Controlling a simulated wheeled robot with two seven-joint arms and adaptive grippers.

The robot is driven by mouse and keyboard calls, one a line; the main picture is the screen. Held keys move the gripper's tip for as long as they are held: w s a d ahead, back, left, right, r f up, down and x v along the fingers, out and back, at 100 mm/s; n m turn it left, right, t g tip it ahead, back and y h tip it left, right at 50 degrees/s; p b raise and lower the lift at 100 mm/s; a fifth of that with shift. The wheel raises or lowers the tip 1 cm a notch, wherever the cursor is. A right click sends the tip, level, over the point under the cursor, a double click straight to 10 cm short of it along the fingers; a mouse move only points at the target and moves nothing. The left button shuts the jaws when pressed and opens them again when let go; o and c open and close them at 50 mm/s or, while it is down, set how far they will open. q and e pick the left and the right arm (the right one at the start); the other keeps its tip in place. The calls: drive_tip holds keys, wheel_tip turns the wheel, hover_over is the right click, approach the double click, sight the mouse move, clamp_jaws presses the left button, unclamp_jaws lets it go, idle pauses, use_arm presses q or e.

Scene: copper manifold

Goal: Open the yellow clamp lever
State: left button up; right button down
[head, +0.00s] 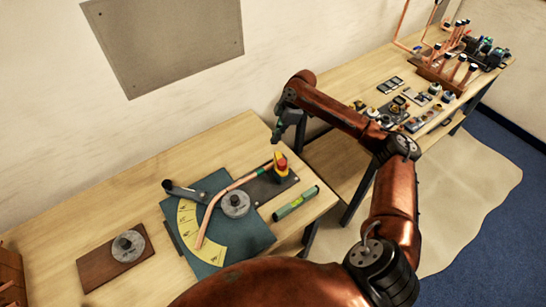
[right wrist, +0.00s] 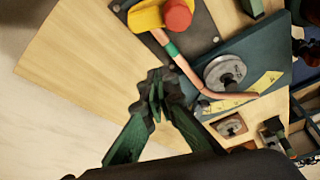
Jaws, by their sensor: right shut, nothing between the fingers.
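The yellow clamp (head: 281,171) with its red knob (head: 281,161) stands on a dark plate at the right end of the near bench. A bent copper pipe (head: 228,190) with a green band runs from the clamp across a blue board. In the right wrist view the yellow clamp (right wrist: 147,17) and red knob (right wrist: 178,14) are at the top, partly cut off. My right gripper (head: 277,136) is above and behind the clamp, apart from it. Its fingers (right wrist: 155,92) are together and empty. My left gripper is not in view.
The blue board (head: 250,233) carries a yellow angle scale (head: 187,222), a round weight (head: 236,204) and a dark handle (head: 186,191). A green level (head: 296,203) lies right of it. Another weight (head: 128,244) sits on a wooden block. A second bench holds fittings and copper pipes.

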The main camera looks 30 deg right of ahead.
hover_over(276, 160)
drive_tip(key=w+a, duration=0.1)
drive_tip(key=a, duration=0.2)
wheel_tip(276, 160, down, 9)
drive_tip(key=shift+w+a+p, duration=0.1)
drive_tip(key=shift+a+p, duration=0.05)
drive_tip(key=shift+p, duration=0.25)
drive_tip(key=shift+s+d+f+p, duration=0.25)
drive_tip(key=shift+d+f, duration=0.1)
drive_tip(key=shift+d, duration=0.25)
drive_tip(key=shift+s+d+f+p, duration=0.2)
drive_tip(key=shift+d+f, duration=0.15)
drive_tip(key=shift+d, duration=0.2)
drive_tip(key=shift+s+d+f, duration=0.15)
drive_tip(key=shift+d+f, duration=0.05)
drive_tip(key=shift+d, duration=0.35)
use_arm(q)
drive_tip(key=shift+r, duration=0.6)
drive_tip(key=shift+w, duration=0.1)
